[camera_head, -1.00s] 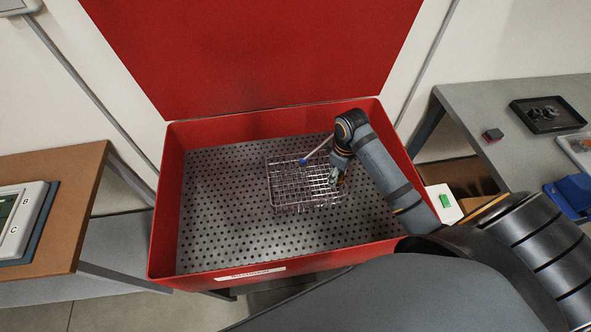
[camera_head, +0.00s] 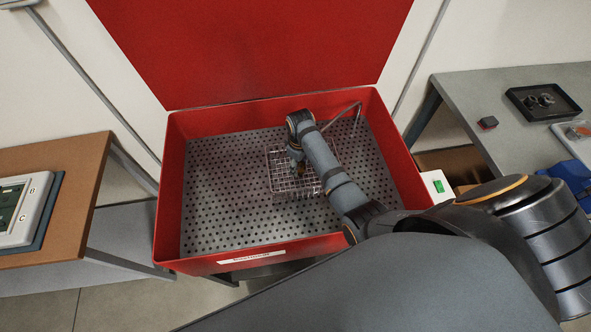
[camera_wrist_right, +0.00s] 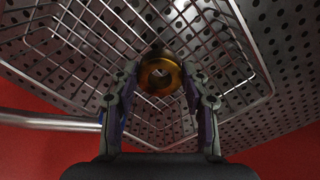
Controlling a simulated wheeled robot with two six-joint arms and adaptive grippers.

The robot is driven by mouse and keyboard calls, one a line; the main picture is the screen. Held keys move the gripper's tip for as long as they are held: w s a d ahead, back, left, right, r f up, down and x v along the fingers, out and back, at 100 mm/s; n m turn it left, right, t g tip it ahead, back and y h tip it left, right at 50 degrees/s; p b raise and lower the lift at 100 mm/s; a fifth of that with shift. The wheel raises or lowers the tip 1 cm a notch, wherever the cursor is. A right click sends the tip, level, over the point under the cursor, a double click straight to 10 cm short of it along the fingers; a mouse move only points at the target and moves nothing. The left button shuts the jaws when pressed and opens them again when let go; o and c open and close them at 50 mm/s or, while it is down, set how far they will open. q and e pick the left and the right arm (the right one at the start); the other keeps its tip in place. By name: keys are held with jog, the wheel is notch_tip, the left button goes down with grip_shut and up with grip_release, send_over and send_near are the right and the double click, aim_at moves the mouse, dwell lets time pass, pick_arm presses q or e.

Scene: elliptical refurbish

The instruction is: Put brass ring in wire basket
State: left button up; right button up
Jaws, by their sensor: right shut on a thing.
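The wire basket (camera_head: 283,193) stands on the perforated floor of the red washer tub, partly covered by my right arm. My right gripper (camera_head: 298,172) points down over the basket's right half. In the right wrist view, its two fingers are shut on the brass ring (camera_wrist_right: 160,75), a thick gold-coloured ring between the fingertips. The basket's wire mesh (camera_wrist_right: 62,42) shows behind the ring. How far the ring is above the mesh I cannot tell. In the head view the ring is too small and covered to make out. My left gripper is not in view.
The red tub's walls (camera_head: 168,205) surround the basket, with the raised red lid (camera_head: 250,45) behind. A thin metal pipe (camera_head: 343,114) rises inside the tub at the back right. A brown table (camera_head: 85,190) stands left; a grey table (camera_head: 470,85) with a black tray (camera_head: 543,101) stands right.

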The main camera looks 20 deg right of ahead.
jog(key=shift+w+a+f, duration=0.35)
jog(key=shift+w+f, duration=0.1)
jog(key=shift+f, duration=0.15)
jog(key=shift+w+a+f, duration=0.1)
jog(key=shift+a+f, duration=0.05)
jog(key=shift+f, duration=0.05)
notch_tip(320, 180, down, 3)
jog(key=shift+r, duration=0.2)
jog(key=shift+f, duration=0.3)
pick_arm(q)
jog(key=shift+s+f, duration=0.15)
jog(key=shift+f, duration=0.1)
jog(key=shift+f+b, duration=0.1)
jog(key=shift+b, duration=0.2)
pick_arm(e)
jog(key=shift+f, duration=0.15)
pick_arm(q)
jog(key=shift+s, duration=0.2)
pick_arm(e)
jog(key=o, duration=1.4)
